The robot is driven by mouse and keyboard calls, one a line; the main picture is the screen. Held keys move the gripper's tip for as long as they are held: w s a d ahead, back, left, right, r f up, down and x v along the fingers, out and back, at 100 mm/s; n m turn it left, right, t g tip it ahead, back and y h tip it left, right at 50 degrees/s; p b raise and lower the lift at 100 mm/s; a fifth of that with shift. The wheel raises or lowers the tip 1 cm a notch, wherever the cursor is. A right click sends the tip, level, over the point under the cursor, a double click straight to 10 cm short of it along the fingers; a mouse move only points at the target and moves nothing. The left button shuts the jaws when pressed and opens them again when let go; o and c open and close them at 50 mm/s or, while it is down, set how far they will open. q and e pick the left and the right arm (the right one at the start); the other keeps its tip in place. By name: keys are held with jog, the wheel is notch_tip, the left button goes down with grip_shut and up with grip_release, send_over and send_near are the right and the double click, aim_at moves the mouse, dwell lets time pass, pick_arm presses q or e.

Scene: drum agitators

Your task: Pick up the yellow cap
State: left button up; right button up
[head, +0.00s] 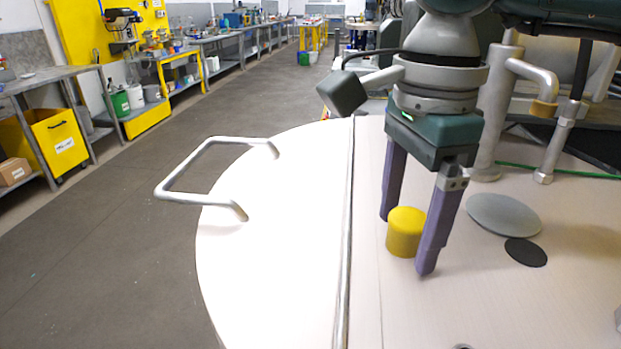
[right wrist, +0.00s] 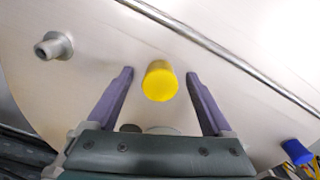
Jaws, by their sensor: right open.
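The yellow cap (head: 406,232) is a short upright cylinder on the pale round lid (head: 270,240) in the head view. My right gripper (head: 406,246) points down over it, with its two purple fingers spread on either side. In the right wrist view the cap (right wrist: 159,82) lies between the open fingertips (right wrist: 161,72), with a gap to each finger. The gripper holds nothing. My left gripper is not in view.
A metal handle (head: 185,190) rises at the lid's left, and a metal rod (head: 347,220) crosses the lid left of the cap. A grey disc (head: 503,214) and a small black disc (head: 526,252) lie to the right. A blue cap (right wrist: 297,152) shows in the wrist view.

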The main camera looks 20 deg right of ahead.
aim_at(409, 217)
grip_shut()
dwell(0.5)
jog(key=shift+r, duration=0.15)
jog(key=shift+r+p, duration=0.25)
jog(key=shift+p, duration=0.05)
notch_tip(409, 217, up, 19)
jog(key=p, duration=1.2)
jog(key=shift+r, duration=0.15)
